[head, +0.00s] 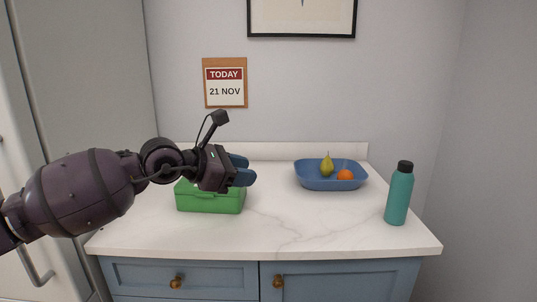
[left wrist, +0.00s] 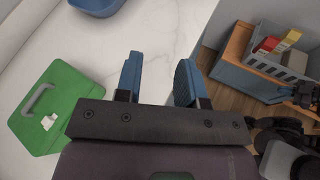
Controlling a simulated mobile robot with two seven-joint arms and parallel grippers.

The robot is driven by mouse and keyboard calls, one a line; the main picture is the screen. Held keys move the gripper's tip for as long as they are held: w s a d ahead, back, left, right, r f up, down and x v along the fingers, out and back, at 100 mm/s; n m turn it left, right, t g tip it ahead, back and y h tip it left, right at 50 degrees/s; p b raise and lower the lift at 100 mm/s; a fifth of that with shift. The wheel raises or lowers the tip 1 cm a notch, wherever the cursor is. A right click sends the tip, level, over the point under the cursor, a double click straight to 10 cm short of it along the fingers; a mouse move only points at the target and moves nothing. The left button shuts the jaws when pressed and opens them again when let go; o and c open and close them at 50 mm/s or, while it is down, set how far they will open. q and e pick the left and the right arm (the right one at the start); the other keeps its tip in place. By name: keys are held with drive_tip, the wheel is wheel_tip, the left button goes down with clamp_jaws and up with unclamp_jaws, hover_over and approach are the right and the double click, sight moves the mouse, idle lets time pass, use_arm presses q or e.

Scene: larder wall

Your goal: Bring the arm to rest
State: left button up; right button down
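My left gripper (head: 243,171) is above the counter, in front of and over the green box (head: 212,202) in the head view. In the left wrist view its two blue fingers (left wrist: 158,82) stand apart with nothing between them. The green box (left wrist: 62,108) has a closed lid with a grey handle and a small white mark, and lies to the left of the fingers there. My right gripper shows in neither view.
The white counter (head: 280,228) carries a blue tray (head: 331,181) with a pear (head: 327,166) and an orange (head: 345,175). A teal bottle (head: 398,196) stands at the right. A grey crate (left wrist: 283,58) with packages shows in the left wrist view. The counter's middle is clear.

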use_arm(q)
drive_tip(key=s+d+r+n+h, duration=0.2)
drive_tip(key=s+d+n+h, duration=0.15)
drive_tip(key=n+h, duration=0.2)
drive_tip(key=s+a+f+n+t+y+p, duration=0.1)
drive_tip(key=s+a+f+n+t+y, duration=0.3)
drive_tip(key=f+n, duration=0.55)
drive_tip(key=s+a+f+n+t+y+p, duration=0.1)
drive_tip(key=a+f+n+t+y, duration=0.35)
drive_tip(key=n, duration=0.95)
drive_tip(key=s+a+f+n+t+y, duration=0.1)
drive_tip(key=s+a+f+n+y, duration=0.2)
drive_tip(key=a+f+n, duration=0.7)
drive_tip(key=s+a+f+n+g+y, duration=0.2)
drive_tip(key=s+f, duration=0.4)
drive_tip(key=s, duration=0.3)
drive_tip(key=s+a+f+n+g+y+p, duration=0.1)
drive_tip(key=s+a+f+n+y, duration=0.1)
drive_tip(key=s+f+n, duration=0.3)
drive_tip(key=s+a+f+n+g+y+p, duration=0.1)
drive_tip(key=s+f+n, duration=0.3)
drive_tip(key=s, duration=0.9)
wheel_tip(320, 180, down, 3)
drive_tip(key=shift+a+f+g+y, duration=0.2)
drive_tip(key=shift+a+g+y, duration=0.3)
drive_tip(key=shift+a+g, duration=0.35)
drive_tip(key=shift+d, duration=0.1)
